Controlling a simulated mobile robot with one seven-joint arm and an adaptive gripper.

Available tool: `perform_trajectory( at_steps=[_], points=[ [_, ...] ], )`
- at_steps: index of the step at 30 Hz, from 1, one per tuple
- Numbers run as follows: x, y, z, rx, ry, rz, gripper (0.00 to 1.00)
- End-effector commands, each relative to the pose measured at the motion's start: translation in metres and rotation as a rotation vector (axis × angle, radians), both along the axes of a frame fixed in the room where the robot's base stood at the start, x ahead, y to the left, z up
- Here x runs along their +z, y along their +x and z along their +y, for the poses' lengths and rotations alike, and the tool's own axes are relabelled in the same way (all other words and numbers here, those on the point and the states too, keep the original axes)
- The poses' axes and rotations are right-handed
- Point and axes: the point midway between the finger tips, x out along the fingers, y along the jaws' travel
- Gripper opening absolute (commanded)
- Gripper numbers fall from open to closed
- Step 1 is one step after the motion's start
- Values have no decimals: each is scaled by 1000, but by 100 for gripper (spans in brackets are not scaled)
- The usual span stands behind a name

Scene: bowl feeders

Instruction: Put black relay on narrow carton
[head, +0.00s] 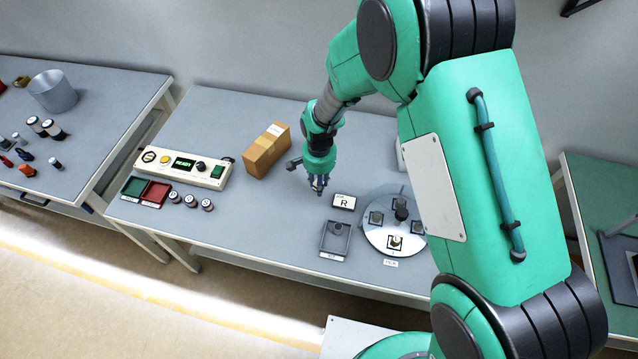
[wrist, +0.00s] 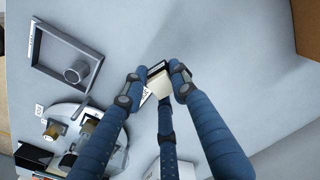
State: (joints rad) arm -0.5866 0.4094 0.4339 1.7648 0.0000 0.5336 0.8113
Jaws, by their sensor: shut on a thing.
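My gripper (head: 318,188) is above the table between the carton and the round plate. In the wrist view its three blue fingers (wrist: 158,88) close around a small block with a dark edge and a cream face, which I take to be the black relay (wrist: 161,88). The fingers hide much of it, and in the head view it cannot be made out. The narrow carton (head: 266,151) is a brown box with a pale label, standing left of my gripper; its edge shows at the top right of the wrist view (wrist: 309,24).
A grey tray (head: 323,250) with a small cylinder and a round plate (head: 375,243) bearing several parts lie on the right. An "R" card (head: 344,202) lies nearby. A control box (head: 183,167), coloured bins and small cylinders stand left. Table around the carton's front is clear.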

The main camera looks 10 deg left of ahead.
Motion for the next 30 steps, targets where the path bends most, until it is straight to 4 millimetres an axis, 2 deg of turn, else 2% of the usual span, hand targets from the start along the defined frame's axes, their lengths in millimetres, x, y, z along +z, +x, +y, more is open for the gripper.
perform_trajectory(
  at_steps=[5, 8, 14, 21, 25, 30],
  points=[
    [4, -1, 4, 12, 1, -1, 0],
    [12, -4, 13, 38, 2, -1, 0],
    [44, -18, 47, 143, 3, -4, 0],
    [90, -43, 92, 294, 4, -3, 0],
    [105, -53, 106, 348, 4, -2, 0],
    [113, -59, 113, 376, 3, -1, 0]
  ],
)
